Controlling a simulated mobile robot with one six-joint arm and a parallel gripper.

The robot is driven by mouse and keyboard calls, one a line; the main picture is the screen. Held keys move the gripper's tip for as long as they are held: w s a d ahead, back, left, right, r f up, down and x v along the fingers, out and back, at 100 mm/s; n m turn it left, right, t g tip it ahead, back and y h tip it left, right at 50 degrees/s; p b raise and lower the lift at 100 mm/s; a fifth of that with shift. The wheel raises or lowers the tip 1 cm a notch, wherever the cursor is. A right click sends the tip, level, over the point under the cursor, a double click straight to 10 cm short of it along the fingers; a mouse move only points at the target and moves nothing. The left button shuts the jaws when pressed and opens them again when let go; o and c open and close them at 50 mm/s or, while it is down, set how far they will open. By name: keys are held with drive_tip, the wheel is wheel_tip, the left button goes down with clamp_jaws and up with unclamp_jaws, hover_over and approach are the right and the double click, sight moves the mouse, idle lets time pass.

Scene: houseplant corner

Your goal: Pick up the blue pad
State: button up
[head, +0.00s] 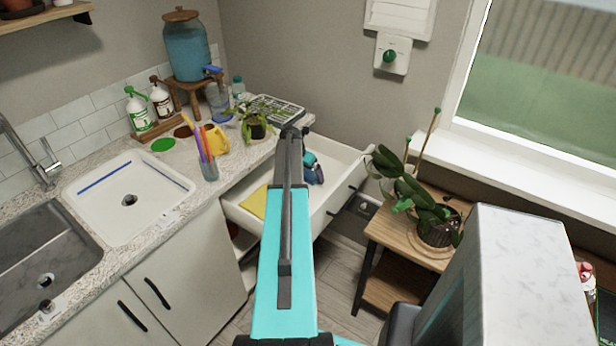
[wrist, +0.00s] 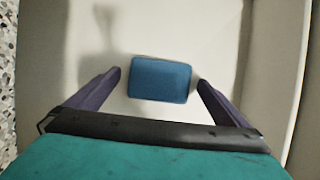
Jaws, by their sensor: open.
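The blue pad (wrist: 160,79) shows in the wrist view as a small rounded rectangle lying on the pale floor of the open drawer (head: 338,158). My gripper (wrist: 159,77) is open, with one dark finger on each side of the pad. The left fingertip is near the pad's left edge and the right fingertip is close to its right edge. I cannot tell whether either touches it or how high the fingers are. In the head view part of my gripper shows inside the drawer, and I cannot make out the pad there.
A yellow cloth (head: 254,203) lies in the drawer's left part. The drawer walls stand around my gripper. The counter above holds a potted plant (head: 257,130), a yellow watering can (head: 215,139) and a cup of colored sticks (head: 207,163). A wooden plant stand (head: 390,229) stands at right.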

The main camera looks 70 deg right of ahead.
sight(307, 175)
drive_tip(key=c, duration=1.1)
drive_tip(key=shift+r, duration=0.1)
drive_tip(key=shift+r+b, duration=1.25)
drive_tip(key=shift+r, duration=3.7)
